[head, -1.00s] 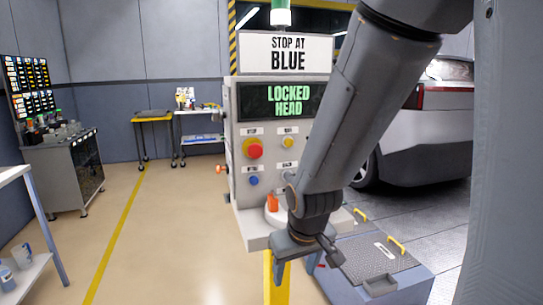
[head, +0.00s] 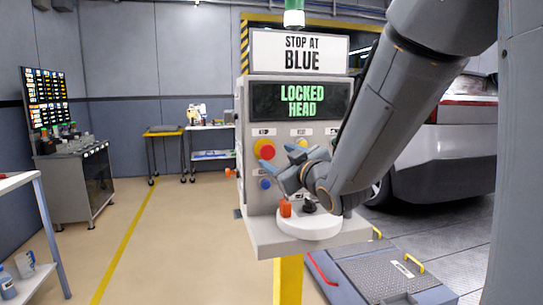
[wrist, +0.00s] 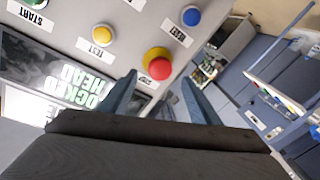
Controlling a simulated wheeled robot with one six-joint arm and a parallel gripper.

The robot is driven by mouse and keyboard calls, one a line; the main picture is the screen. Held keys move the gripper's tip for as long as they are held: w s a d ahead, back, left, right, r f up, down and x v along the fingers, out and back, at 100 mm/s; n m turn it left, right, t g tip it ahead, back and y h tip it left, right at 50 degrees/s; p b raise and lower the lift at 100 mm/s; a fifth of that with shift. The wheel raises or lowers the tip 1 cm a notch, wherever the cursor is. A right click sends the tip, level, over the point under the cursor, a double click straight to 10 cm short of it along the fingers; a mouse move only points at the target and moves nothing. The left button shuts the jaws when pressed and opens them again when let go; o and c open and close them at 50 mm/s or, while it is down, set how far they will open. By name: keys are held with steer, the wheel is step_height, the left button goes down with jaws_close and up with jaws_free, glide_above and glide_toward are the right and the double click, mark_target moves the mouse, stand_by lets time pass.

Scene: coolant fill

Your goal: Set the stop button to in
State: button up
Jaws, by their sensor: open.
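The red stop button (head: 265,149) has a yellow collar and sits on the upper left of the grey control panel (head: 247,195). In the wrist view the red button (wrist: 157,60) shows large, between and just beyond my fingertips. Its red cap stands out from the collar; I cannot tell whether it is latched. My gripper (head: 281,158) is open and empty in front of the panel, slightly right of and below the button. In the wrist view my gripper (wrist: 157,86) has its two blue-grey fingers apart, apparently not touching the button.
The wrist view shows a yellow test button (wrist: 103,35) and a blue reset button (wrist: 191,15) nearby. The display (head: 300,101) reads "LOCKED HEAD". An orange part (head: 285,207) and a white disc (head: 310,226) are on the panel's ledge. Open floor lies left.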

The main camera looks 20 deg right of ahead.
steer(key=shift+w+a, duration=0.2)
steer(key=shift+w, duration=1)
steer(key=shift+w+a, duration=0.2)
steer(key=shift+w, duration=0.95)
jaws_close()
steer(key=shift+w, duration=0.75)
jaws_free()
steer(key=b, duration=0.1)
glide_toward(270, 153)
steer(key=shift+w+a+r, duration=0.1)
steer(key=shift+w+a, duration=0.15)
steer(key=shift+w, duration=0.7)
